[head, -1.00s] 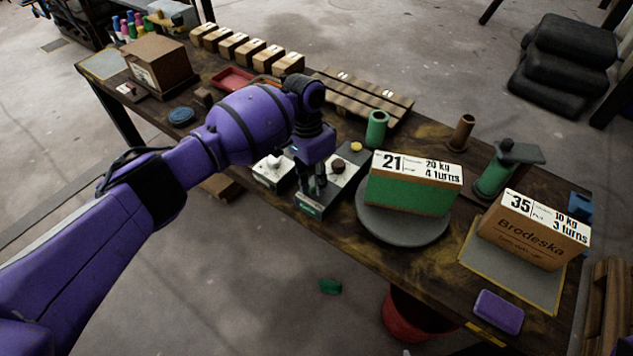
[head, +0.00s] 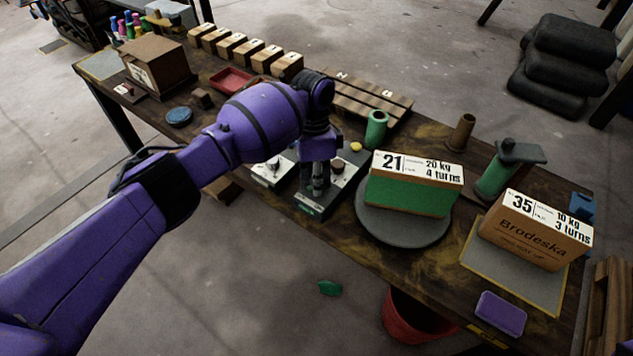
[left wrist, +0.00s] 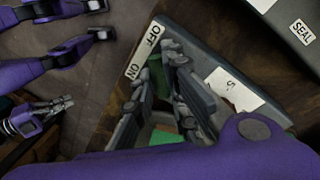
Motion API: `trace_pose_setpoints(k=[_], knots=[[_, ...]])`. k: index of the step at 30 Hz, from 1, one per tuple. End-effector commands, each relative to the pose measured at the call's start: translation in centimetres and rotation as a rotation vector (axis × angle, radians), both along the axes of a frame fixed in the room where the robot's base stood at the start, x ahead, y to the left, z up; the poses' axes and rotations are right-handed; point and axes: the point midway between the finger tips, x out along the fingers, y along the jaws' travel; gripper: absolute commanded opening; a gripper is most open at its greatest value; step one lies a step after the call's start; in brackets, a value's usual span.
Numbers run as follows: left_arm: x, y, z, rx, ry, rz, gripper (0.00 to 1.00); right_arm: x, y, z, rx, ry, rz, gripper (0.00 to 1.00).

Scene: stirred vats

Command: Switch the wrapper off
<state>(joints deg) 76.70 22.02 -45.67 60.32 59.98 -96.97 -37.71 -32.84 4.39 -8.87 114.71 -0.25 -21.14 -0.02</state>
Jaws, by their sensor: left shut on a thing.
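The control box (head: 312,206) stands at the table's front edge, left of the wrapper's round grey turntable (head: 400,235). A green parcel marked 21 (head: 410,195) sits on the turntable. My right gripper (left wrist: 62,104) appears small in the left wrist view.
A second box with a pale top (head: 270,172) stands close left of the gripper. A brown parcel marked 35 (head: 525,243) lies on a grey mat (head: 490,276) at right. Green (head: 376,128) and brown (head: 463,132) tubes stand behind. A red bin (head: 410,318) is below the table.

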Motion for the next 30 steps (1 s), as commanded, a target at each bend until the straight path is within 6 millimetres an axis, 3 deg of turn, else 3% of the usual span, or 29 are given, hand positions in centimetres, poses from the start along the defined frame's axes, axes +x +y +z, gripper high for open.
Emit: trace_pose_setpoints(k=[8, 9, 12, 23, 30], knots=[[-0.1, -0.1, 0.0, -0.001, 0.003, -0.005, 0.0, 0.0, 0.0, 0.0, 0.0, -0.001, 0.0, 0.0], [-0.1, -0.1, 0.0, -0.001, 0.003, -0.004, 0.18, 0.1, 0.0, 0.0, 0.0, -0.001, 0.0, 0.0], [-0.1, -0.1, 0.0, -0.001, 0.002, -0.004, 0.31, 0.3, 0.0, 0.1, 0.001, -0.005, 0.001, 0.0], [0.0, 0.0, 0.3, 0.0, 0.0, -0.001, 0.31, 0.5, 0.1, 0.1, 0.0, -0.007, 0.003, 0.0], [0.8, 0.0, 4.0, -0.002, -0.003, -0.002, 0.31, 0.4, 0.1, 0.1, 0.001, -0.007, 0.002, 0.0]])
